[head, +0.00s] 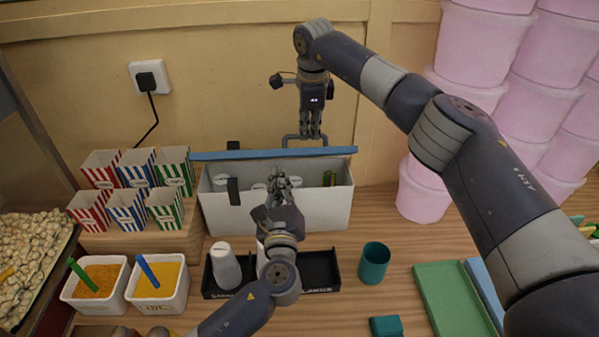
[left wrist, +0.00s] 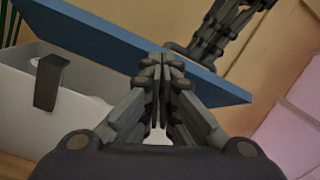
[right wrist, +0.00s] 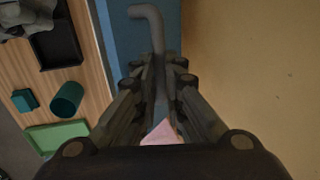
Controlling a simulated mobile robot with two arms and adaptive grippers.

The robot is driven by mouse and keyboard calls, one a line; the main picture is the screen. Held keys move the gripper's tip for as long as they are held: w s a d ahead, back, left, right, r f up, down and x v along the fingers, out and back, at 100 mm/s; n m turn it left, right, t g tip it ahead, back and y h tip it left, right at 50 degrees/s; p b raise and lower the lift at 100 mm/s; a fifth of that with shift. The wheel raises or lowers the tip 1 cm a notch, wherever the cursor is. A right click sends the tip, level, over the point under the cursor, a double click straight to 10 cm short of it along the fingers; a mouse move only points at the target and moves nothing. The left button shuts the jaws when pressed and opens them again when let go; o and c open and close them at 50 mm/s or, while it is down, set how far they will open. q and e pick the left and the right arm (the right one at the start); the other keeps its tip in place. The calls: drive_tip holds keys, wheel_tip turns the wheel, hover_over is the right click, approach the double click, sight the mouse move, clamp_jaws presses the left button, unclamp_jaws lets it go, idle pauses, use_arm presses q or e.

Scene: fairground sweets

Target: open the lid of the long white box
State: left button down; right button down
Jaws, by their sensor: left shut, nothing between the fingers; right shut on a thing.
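The long white box (head: 320,210) stands against the back wall. Its blue lid (head: 215,155) is raised above the box, seen nearly edge-on, and the inside shows beneath it. My right gripper (head: 308,133) is shut on the grey lid handle (right wrist: 150,18), behind the lid's upper edge. The lid also shows in the left wrist view (left wrist: 100,38). My left gripper (head: 276,180) is shut and empty in front of the box, hiding part of its front. A dark latch (head: 233,191) hangs on the box front; it also shows in the left wrist view (left wrist: 47,82).
Striped cartons (head: 137,166) stand on a wooden step to the left. Pink tubs (head: 480,45) are stacked at the right, beyond my right arm.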

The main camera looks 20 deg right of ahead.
use_arm(q)
drive_tip(key=s+d+f+m, duration=0.4)
drive_tip(key=f, duration=0.1)
use_arm(e)
drive_tip(key=shift+f, duration=0.4)
use_arm(q)
drive_tip(key=x, duration=1)
drive_tip(key=shift+y, duration=0.4)
use_arm(e)
drive_tip(key=shift+d, duration=0.1)
use_arm(q)
drive_tip(key=shift+w+a, duration=0.1)
